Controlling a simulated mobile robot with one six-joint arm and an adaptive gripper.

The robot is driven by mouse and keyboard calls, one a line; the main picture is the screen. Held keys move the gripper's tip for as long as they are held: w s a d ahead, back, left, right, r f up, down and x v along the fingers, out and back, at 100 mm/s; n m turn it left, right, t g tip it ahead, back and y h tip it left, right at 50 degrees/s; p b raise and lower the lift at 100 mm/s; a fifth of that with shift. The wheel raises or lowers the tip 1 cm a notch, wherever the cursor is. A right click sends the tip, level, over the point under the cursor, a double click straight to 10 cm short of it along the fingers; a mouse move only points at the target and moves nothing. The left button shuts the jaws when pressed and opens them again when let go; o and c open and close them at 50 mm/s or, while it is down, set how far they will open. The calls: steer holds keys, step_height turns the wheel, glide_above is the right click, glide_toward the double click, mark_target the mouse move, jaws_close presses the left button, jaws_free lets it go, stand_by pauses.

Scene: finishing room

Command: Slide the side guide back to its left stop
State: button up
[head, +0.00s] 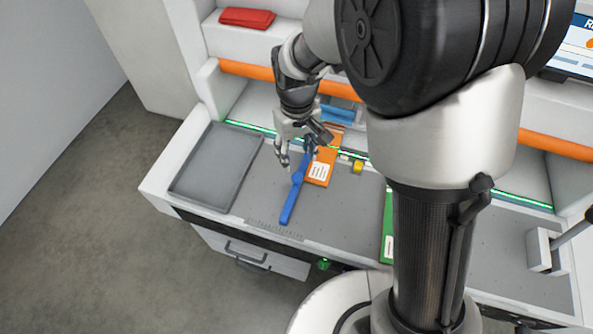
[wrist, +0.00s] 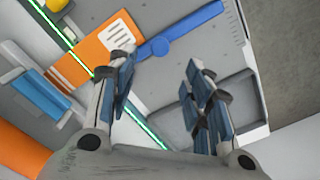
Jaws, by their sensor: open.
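The side guide is a blue bar (head: 290,203) with a round knob, lying on the grey worktop beside an orange labelled piece (head: 320,170). In the wrist view the guide (wrist: 193,27) runs from upper right to its knob, just beyond my fingertips. My gripper (head: 298,156) is above the guide's far end, fingers pointing down. In the wrist view my gripper (wrist: 158,66) is open and empty, its left finger overlapping the guide's inner end; I cannot tell whether they touch. I cannot make out the left stop.
A grey tray (head: 176,187) lies left of the guide, with bare worktop between. A printed scale (head: 275,231) runs along the front edge. A yellow block (head: 358,167) and green piece (head: 388,228) are to the right. A blue part (head: 338,114) and orange rail (head: 265,73) are behind.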

mark_target(297, 176)
step_height(297, 176, down, 10)
steer(key=shift+r+b, duration=0.15)
steer(key=shift+b, duration=0.9)
jaws_close()
